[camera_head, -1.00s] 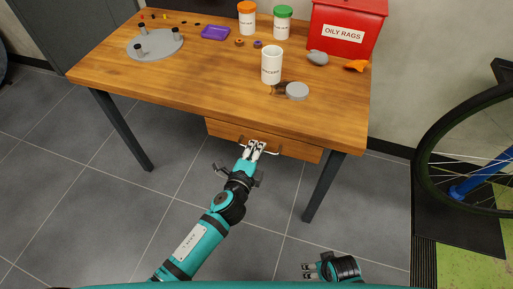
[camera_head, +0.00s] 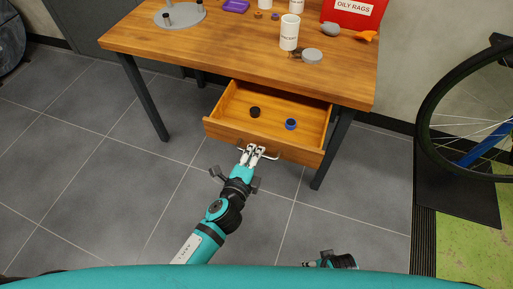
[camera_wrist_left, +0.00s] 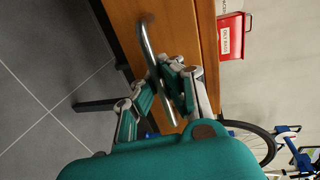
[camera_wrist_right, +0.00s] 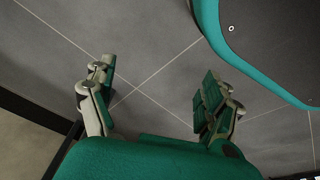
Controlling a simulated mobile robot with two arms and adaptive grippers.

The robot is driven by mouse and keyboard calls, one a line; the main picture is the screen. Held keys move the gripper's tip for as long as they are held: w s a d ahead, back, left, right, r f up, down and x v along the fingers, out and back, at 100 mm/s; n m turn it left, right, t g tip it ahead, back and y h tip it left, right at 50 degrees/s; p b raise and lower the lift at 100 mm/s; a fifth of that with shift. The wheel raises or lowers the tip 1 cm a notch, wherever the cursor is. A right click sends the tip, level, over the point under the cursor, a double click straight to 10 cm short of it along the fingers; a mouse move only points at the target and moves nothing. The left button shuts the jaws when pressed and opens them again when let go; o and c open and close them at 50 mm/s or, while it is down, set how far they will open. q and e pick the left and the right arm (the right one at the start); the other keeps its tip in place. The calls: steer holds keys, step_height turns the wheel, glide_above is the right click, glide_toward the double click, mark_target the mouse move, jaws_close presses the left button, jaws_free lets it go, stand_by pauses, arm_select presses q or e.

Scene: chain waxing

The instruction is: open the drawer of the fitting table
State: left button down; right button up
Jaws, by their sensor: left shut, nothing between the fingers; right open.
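The wooden drawer (camera_head: 263,141) of the fitting table (camera_head: 232,52) stands well out from under the tabletop, its inside open to view. Inside lie a small black round piece (camera_head: 255,112) and a blue ring-like piece (camera_head: 291,124). My left gripper (camera_head: 252,153) is shut at the drawer's front, its fingertips at the metal bar handle (camera_wrist_left: 150,62). The fingers overlap the handle in both views, and nothing shows gripped between them. My right gripper (camera_wrist_right: 158,85) is open and empty over the floor, away from the table; its hand is partly cut off in the head view.
On the tabletop are a white cup (camera_head: 289,33), a grey lid (camera_head: 312,56), a red oily-rags box (camera_head: 352,10) and a grey disc with posts (camera_head: 180,14). A bicycle wheel (camera_head: 428,125) stands at the right. Floor in front of the drawer is clear.

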arm_select(q)
steer(key=shift+s+a, duration=0.15)
steer(key=shift+s, duration=0.3)
arm_select(e)
steer(key=shift+w+r, duration=0.1)
steer(key=shift+w, duration=0.2)
arm_select(q)
steer(key=c, duration=2)
jaws_free()
steer(key=o, duration=0.6)
steer(key=v, duration=1.2)
arm_select(e)
steer(key=shift+s, duration=0.2)
